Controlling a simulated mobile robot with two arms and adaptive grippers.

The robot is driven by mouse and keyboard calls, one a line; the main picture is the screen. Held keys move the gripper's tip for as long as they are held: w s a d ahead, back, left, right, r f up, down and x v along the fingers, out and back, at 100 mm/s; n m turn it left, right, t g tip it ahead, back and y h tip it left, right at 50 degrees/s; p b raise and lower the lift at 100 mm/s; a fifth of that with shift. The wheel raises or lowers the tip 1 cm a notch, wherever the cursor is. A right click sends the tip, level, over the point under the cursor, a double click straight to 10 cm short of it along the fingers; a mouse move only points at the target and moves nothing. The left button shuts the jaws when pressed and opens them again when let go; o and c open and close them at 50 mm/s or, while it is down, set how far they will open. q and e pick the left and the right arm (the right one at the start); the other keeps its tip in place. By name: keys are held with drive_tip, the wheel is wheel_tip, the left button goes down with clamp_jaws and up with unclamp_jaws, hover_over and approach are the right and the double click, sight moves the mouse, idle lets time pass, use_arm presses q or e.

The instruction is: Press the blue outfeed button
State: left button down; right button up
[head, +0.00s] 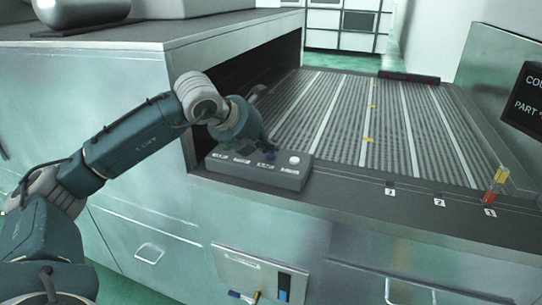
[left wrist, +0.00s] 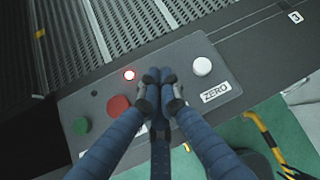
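The grey button box (head: 245,172) sits on the ledge at the near end of the ribbed bed. In the left wrist view the box (left wrist: 228,78) carries a green button (left wrist: 82,126), a red button (left wrist: 118,106) and a white button (left wrist: 202,66) by a ZERO label. My left gripper (left wrist: 153,88) has its fingertips together over the box, between the red and white buttons. In the head view my left gripper (head: 268,146) is low over the box, left of the white button (head: 294,158). The blue button is largely hidden by the fingertips; contact cannot be told.
A small red-ringed light (left wrist: 129,75) is beside the fingertips. The ribbed bed (head: 345,115) behind the box is empty. A housing (head: 120,58) stands left of it. A red and yellow indicator (head: 494,187) and a dark screen (head: 524,101) are at right.

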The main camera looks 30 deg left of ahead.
sight(269, 156)
use_arm(q)
drive_tip(key=shift+f, duration=0.25)
drive_tip(key=shift+r, duration=0.15)
idle(0.3)
drive_tip(key=shift+r+p, duration=0.35)
drive_tip(key=shift+r, duration=0.35)
drive_tip(key=shift+r, duration=0.1)
wheel_tip(269, 156, up, 5)
drive_tip(key=p, duration=0.3)
drive_tip(key=shift+p, duration=0.35)
idle(0.4)
